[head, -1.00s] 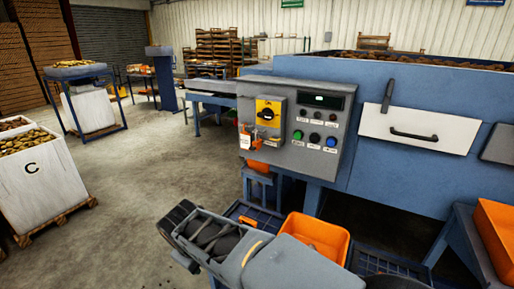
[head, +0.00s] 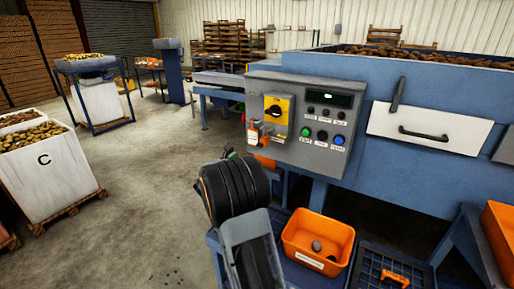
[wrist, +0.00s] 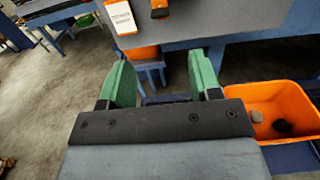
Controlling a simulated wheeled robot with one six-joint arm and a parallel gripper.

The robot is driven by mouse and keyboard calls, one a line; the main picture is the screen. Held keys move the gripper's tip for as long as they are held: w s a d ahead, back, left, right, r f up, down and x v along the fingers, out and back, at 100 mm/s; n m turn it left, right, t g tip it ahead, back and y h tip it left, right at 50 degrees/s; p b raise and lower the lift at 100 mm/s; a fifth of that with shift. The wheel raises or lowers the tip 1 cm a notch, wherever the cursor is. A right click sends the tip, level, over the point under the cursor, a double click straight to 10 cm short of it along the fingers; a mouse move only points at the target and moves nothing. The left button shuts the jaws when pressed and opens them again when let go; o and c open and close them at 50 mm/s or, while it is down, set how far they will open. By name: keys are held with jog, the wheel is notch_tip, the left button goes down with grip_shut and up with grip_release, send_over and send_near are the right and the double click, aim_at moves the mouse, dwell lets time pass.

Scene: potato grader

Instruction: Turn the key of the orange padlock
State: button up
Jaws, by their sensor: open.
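The orange padlock (wrist: 160,8) shows at the top edge of the wrist view, cut off by the frame, with a dark lower face. Its key cannot be made out. In the head view it is too small to separate clearly from the tag below the yellow switch plate (head: 287,103). My gripper (wrist: 162,85) has two green fingers spread apart with nothing between them. It is below and short of the padlock, not touching it. In the head view my dark wrist hides most of the gripper; only a little green shows.
The grey control panel (head: 318,158) carries several buttons. An orange bin (head: 290,240) with dark lumps stands low at right. Open concrete floor (head: 150,165) lies left.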

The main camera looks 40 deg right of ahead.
aim_at(259, 146)
jog(key=p+x, duration=0.2)
jog(key=x, duration=1)
jog(key=shift+d+p, duration=0.25)
jog(key=shift+p, duration=0.1)
jog(key=c, duration=0.9)
jog(key=shift+a, duration=0.15)
jog(key=shift+f+m+b, duration=0.15)
jog(key=shift+m+b, duration=0.15)
jog(key=shift+b, duration=0.55)
jog(key=shift+c, duration=0.2)
jog(key=shift+m+b, duration=8.6)
jog(key=shift+b, duration=4.55)
